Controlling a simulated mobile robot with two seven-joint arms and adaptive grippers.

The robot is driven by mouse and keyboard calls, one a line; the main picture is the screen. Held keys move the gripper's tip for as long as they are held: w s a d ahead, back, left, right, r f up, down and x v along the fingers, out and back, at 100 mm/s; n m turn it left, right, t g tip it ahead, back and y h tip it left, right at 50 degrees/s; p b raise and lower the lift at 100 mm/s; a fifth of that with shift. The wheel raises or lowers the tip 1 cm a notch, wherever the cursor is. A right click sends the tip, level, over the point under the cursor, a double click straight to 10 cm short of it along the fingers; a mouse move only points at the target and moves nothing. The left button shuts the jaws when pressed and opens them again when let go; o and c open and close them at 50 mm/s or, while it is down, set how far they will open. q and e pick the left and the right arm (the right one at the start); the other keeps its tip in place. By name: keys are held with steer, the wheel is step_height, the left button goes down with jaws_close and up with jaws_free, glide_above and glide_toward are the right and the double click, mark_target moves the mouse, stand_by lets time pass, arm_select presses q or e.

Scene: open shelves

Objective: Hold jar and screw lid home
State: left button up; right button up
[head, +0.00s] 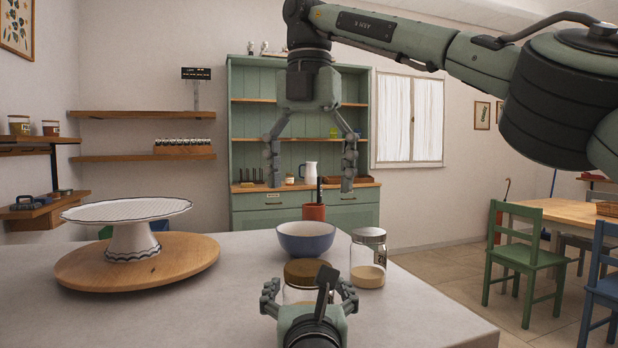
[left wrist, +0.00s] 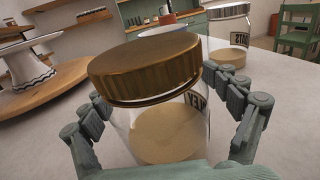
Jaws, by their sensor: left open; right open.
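A glass jar (head: 293,296) with pale contents stands on the grey counter. A brown-gold lid (head: 307,271) sits on its mouth. In the left wrist view the lid (left wrist: 145,68) is large above the jar (left wrist: 178,128), with a thin ring showing below its edge; I cannot tell how tightly it sits. My left gripper (head: 309,288) is open, its fingers on either side of the jar; contact is not clear. Part of the jar is hidden behind this gripper. My right gripper (head: 311,180) is open and empty, pointing down, high above the jar.
A second jar (head: 368,262) with a silver lid stands to the right. A cake stand (head: 130,235) on a wooden board (head: 190,262) is at left. The counter's front right is clear.

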arm_select(q)
steer(key=s, duration=1.1)
steer(key=shift+s+d, duration=0.2)
steer(key=shift+s, duration=0.1)
